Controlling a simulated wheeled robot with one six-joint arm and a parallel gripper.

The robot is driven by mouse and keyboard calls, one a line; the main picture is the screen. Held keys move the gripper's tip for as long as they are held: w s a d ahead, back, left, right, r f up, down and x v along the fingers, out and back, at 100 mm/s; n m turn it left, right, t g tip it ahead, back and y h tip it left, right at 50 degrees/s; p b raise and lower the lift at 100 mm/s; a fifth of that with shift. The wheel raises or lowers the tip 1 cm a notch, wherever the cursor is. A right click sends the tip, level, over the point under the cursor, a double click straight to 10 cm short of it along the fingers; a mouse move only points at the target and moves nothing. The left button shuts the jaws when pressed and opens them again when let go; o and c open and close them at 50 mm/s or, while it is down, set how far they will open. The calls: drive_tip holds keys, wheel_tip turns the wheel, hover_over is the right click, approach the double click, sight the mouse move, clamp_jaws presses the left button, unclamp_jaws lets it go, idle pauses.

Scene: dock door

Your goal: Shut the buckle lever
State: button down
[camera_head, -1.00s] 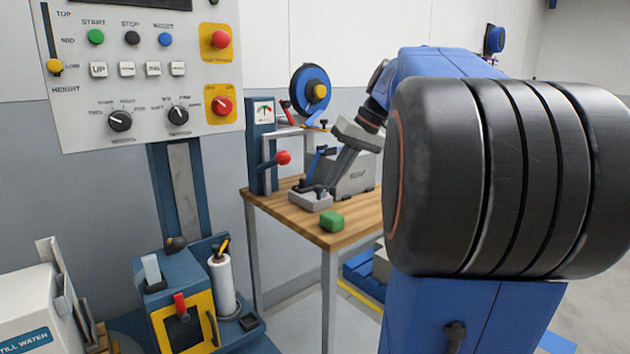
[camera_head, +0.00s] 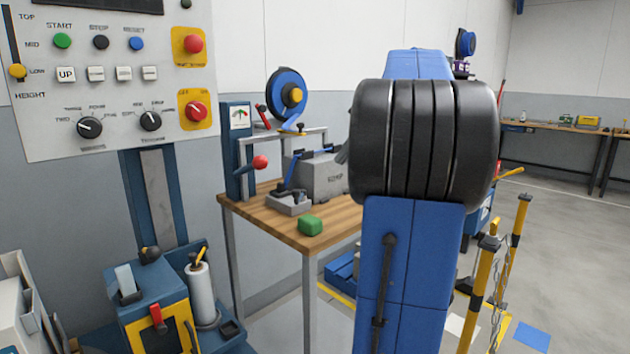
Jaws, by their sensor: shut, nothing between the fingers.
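A small grey block with black fittings (camera_head: 289,204) sits on the wooden bench (camera_head: 262,222), and looks like the buckle. A slim blue upright piece (camera_head: 290,172) rises from its back; I cannot tell whether it is the lever or a strap. My arm's large black joint and blue link fill the right of the middle. My gripper's fingers are hidden behind that joint; only a grey sliver shows at the joint's left edge, and I cannot tell what it is. Nothing of mine visibly touches the block.
A green block (camera_head: 310,225) lies near the bench's front edge. A grey box (camera_head: 318,178) stands behind. A gauge post (camera_head: 238,150) with a red ball handle (camera_head: 260,162) is at left. A control panel (camera_head: 110,85) is nearer. Yellow posts (camera_head: 483,285) stand right.

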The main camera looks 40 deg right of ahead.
drive_tip(key=w+a+f, duration=0.6)
drive_tip(key=a+f, duration=0.1)
drive_tip(key=f, duration=0.1)
drive_tip(key=shift+f, duration=0.15)
idle(0.3)
drive_tip(key=shift+a, duration=0.2)
